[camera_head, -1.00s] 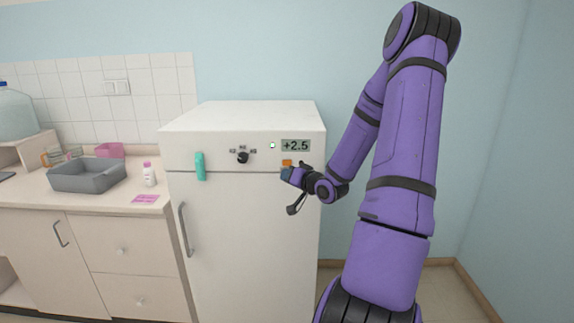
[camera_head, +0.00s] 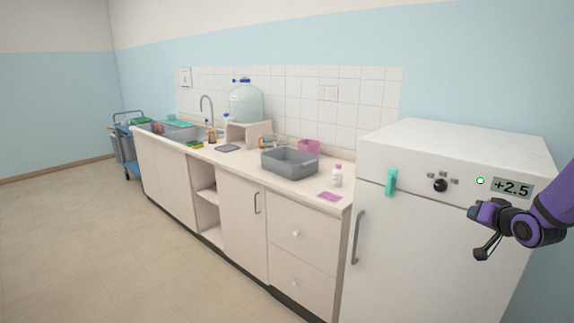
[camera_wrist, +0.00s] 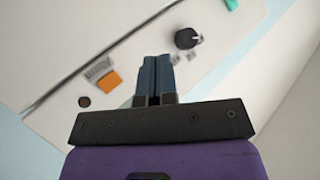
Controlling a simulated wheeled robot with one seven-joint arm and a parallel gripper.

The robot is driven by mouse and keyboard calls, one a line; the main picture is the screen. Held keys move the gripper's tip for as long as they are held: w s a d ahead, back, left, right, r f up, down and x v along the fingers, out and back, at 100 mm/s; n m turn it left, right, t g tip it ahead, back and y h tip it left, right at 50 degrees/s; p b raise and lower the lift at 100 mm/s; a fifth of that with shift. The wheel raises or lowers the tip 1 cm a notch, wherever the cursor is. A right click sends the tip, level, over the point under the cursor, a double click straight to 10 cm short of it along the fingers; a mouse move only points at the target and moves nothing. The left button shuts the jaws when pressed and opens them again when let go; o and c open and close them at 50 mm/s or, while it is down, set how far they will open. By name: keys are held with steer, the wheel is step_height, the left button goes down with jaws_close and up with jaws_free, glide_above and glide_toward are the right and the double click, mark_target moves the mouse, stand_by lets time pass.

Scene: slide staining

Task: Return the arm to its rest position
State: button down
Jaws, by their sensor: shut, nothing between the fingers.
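My gripper (camera_head: 474,212) is in front of the white fridge (camera_head: 440,255) at the right of the head view, below the fridge's display panel (camera_head: 512,188). In the wrist view my gripper's two dark blue fingers (camera_wrist: 154,62) are together with nothing between them. They point towards the fridge front, where an orange magnet (camera_wrist: 109,81) and a black knob (camera_wrist: 186,39) show. The purple arm enters from the right edge of the head view, and most of it is out of frame.
A counter (camera_head: 240,160) left of the fridge bears a grey tub (camera_head: 290,163), a white bottle with a pink cap (camera_head: 337,177) and a large water bottle (camera_head: 245,103). A cart (camera_head: 124,150) stands far left. The floor (camera_head: 95,240) in front is clear.

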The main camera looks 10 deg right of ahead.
steer(key=s+a+r+n+g+h, duration=0.1)
steer(key=s+a+r+n+g, duration=0.2)
steer(key=a+r, duration=0.5)
steer(key=s+a+r+n+g+h, duration=0.1)
steer(key=s+a+r+g, duration=0.25)
steer(key=a+r, duration=0.4)
steer(key=s+a+r+n+g+y, duration=0.1)
steer(key=s+a, duration=0.6)
steer(key=s, duration=0.2)
steer(key=s+a+r+n+y, duration=0.1)
steer(key=s+a+r+y, duration=0.1)
steer(key=s+a, duration=0.5)
steer(key=s, duration=0.3)
steer(key=shift+s+a+g, duration=0.15)
steer(key=shift+g, duration=0.2)
